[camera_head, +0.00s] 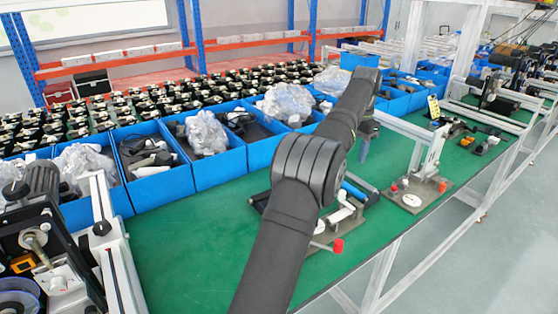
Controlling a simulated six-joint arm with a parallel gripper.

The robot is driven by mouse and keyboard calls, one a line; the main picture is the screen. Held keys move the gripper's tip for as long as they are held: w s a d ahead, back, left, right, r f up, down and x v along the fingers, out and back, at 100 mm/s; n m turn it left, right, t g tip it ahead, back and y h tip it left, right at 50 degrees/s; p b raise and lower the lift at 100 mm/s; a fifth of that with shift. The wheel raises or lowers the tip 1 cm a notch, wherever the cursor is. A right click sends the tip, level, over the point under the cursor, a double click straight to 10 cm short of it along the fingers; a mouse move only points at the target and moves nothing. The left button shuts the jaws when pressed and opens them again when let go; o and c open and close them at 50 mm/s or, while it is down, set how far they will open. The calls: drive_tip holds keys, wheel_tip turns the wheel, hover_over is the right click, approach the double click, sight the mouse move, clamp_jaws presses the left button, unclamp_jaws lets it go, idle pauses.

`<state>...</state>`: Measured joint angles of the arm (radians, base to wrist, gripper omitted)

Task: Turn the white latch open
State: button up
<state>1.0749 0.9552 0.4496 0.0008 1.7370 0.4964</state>
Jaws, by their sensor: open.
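My dark grey arm rises from the bottom edge across the green workbench, bends at a large joint, and reaches toward the back. My gripper (364,147) is small in the view, beyond the arm's far end and partly behind it. It is open, and I see nothing between its fingers. A white latch-like part (342,213) with a red-tipped lever lies on the bench just right of my arm's large joint, which partly hides it. I cannot tell which is the white latch.
Blue bins (218,167) with bagged parts line the back of the green bench (190,245). White-and-black equipment (110,235) stands at left. Many small black parts fill the area behind the bins. The bench's front edge runs diagonally at right. The green surface left of my arm is clear.

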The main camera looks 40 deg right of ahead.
drive_tip(key=s+a+f+m+t, duration=0.4)
drive_tip(key=s+f+m+t, duration=0.55)
drive_tip(key=m, duration=0.45)
drive_tip(key=m+t+h, duration=0.3)
drive_tip(key=m+t, duration=0.1)
drive_tip(key=m, duration=0.3)
approach(343, 193)
drive_tip(key=shift+h, duration=0.3)
drive_tip(key=x, duration=1)
drive_tip(key=shift+w+a+f, duration=0.1)
drive_tip(key=shift+w+f, duration=0.1)
drive_tip(key=shift+w, duration=0.15)
drive_tip(key=c, duration=1)
